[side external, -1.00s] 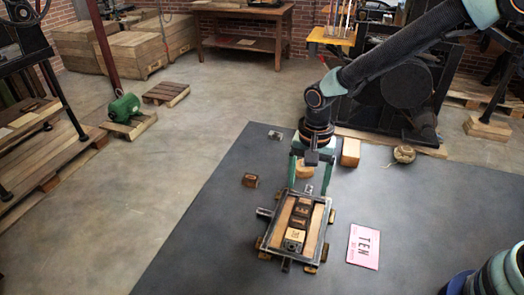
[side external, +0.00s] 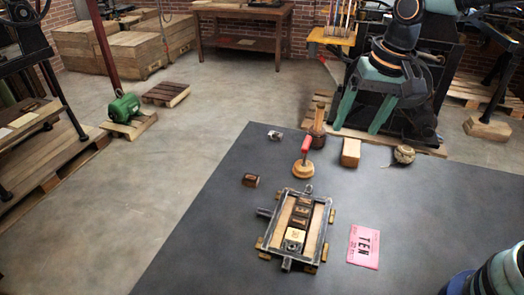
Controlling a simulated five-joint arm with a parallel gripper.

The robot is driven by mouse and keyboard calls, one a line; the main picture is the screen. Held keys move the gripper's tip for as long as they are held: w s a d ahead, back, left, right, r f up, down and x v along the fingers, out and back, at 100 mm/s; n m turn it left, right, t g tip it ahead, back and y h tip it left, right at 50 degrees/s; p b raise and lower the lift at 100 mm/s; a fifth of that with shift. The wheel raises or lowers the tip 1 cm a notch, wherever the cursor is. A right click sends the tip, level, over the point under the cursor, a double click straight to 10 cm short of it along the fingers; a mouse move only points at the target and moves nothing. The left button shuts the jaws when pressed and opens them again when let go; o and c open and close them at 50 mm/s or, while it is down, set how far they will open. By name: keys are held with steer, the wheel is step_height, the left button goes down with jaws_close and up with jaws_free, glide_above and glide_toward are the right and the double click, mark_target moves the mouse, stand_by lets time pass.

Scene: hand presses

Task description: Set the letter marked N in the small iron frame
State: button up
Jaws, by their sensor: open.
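The small iron frame (side external: 264,235) lies on the dark mat at the lower middle. Dark letter blocks (side external: 299,222) stand in a column inside it, between pale wooden strips, with a pale block (side external: 294,238) at the near end. Their marks are too small to read, so I cannot tell which one, if any, is the N. A loose brown block (side external: 250,180) lies on the mat left of the frame; its mark is unreadable. My gripper (side external: 363,115) is open, with nothing seen between its fingers. It is up and right of the frame, well clear of it.
A red-handled tool (side external: 305,150) stands behind the frame, with a dark-based wooden-handled tool (side external: 317,127) beyond. A wooden block (side external: 351,153) and a twine ball (side external: 404,154) are at the back. A pink TEN card (side external: 363,247) lies right. The mat's left front is bare.

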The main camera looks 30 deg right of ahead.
steer(key=s+d+r+n+t, duration=0.3)
steer(key=s+d+n, duration=0.2)
steer(key=s+d, duration=0.2)
steer(key=shift+d, duration=0.15)
